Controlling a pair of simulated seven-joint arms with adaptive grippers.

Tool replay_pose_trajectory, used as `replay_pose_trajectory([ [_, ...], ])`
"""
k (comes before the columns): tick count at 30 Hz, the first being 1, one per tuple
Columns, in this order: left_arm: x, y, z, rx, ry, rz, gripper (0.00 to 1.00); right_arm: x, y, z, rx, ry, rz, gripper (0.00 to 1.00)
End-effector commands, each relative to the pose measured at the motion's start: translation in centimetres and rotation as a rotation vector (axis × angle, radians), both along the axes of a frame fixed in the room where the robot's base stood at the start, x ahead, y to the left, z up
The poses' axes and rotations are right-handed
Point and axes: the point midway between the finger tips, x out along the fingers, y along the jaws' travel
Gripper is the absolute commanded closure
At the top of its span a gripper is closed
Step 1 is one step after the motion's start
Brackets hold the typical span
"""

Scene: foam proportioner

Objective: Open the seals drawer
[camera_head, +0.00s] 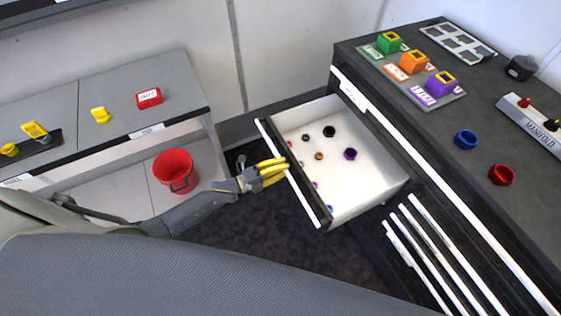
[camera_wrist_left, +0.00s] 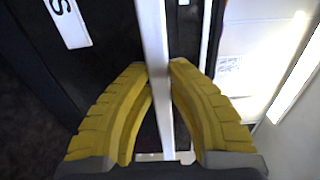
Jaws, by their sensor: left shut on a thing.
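The seals drawer (camera_head: 365,185) is pulled out from the dark bench on the right, and its white inside shows. Several small coloured rings and nuts lie in it, among them a black one (camera_head: 329,131) and a purple one (camera_head: 350,154). A long pale handle bar (camera_head: 303,202) runs along its dark front. My left gripper (camera_head: 284,168) is at the middle of this bar. In the left wrist view the yellow fingers (camera_wrist_left: 158,68) are shut on the bar (camera_wrist_left: 153,30), one on each side. A partly cut-off label (camera_wrist_left: 70,22) ends in "S". My right gripper is not in view.
Other closed drawers with pale handles (camera_head: 440,250) lie nearer me on the bench. Coloured blocks (camera_head: 413,62), a blue ring (camera_head: 466,140) and a red ring (camera_head: 502,175) stand on the bench top. A red bucket (camera_head: 174,170) is under the left shelf.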

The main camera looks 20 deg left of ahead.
Motion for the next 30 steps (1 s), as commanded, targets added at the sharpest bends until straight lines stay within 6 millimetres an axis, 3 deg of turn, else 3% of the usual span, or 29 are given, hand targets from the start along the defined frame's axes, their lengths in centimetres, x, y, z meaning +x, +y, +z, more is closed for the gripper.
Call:
replay_pose_trajectory([
  [17,-0.38,-0.16,-0.01,0.002,-0.001,-0.018,1.00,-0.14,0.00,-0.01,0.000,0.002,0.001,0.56],
  [18,-0.37,-0.15,-0.01,0.002,-0.001,-0.018,0.79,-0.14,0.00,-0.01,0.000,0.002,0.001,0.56],
  [23,-0.37,-0.18,0.00,0.001,0.000,-0.018,0.60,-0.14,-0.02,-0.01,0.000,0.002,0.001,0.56],
  [30,-0.39,-0.20,0.00,0.001,0.000,-0.018,0.58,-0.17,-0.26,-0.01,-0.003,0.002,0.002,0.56],
])
